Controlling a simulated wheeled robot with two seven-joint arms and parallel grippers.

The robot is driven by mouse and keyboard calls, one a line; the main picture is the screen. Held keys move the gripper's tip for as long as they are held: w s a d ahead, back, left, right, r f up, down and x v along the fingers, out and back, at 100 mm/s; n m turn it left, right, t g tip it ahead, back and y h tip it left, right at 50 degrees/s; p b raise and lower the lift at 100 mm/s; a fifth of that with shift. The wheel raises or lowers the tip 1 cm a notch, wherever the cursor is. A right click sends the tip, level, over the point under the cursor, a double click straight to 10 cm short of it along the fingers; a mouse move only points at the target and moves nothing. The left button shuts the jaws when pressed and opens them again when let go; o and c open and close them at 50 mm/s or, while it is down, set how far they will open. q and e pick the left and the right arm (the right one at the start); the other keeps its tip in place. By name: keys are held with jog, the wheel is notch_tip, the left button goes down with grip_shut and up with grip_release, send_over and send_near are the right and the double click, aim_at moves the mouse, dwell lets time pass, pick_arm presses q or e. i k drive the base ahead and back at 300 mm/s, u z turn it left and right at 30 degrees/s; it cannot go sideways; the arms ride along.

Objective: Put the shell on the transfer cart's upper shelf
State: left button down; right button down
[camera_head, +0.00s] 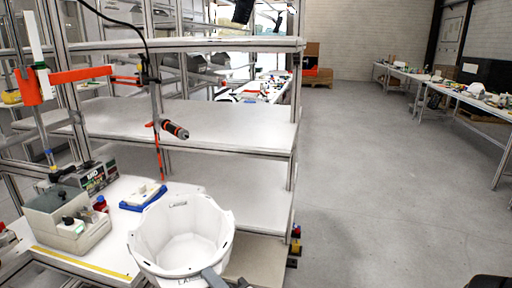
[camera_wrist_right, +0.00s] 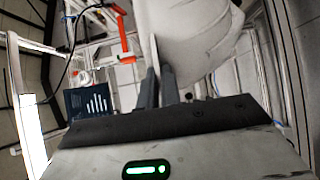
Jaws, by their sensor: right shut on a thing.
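The white helmet shell (camera_head: 180,240) is at the bottom of the head view, its open side facing up toward the camera. My right gripper (camera_head: 216,279) is shut on the near right part of its rim. In the right wrist view, the two dark fingers (camera_wrist_right: 158,88) pinch the wall of the shell (camera_wrist_right: 198,40). A rack with white shelves stands beyond the shell: a top shelf (camera_head: 215,44), a middle shelf (camera_head: 215,120) and a lower shelf (camera_head: 240,195). I cannot tell for sure which is the transfer cart's. My left gripper is not in view.
A workbench at left holds a grey-green box device (camera_head: 68,222), a blue tray (camera_head: 143,197) and a yellow strip (camera_head: 80,263). A screwdriver (camera_head: 172,129) hangs from an orange arm (camera_head: 80,75) before the shelves. The floor (camera_head: 360,180) at right is clear.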

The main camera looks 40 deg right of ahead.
aim_at(245, 120)
jog(key=k, duration=0.6)
jog(key=z, duration=2.25)
jog(key=i, duration=1.7)
jog(key=u, duration=1.8)
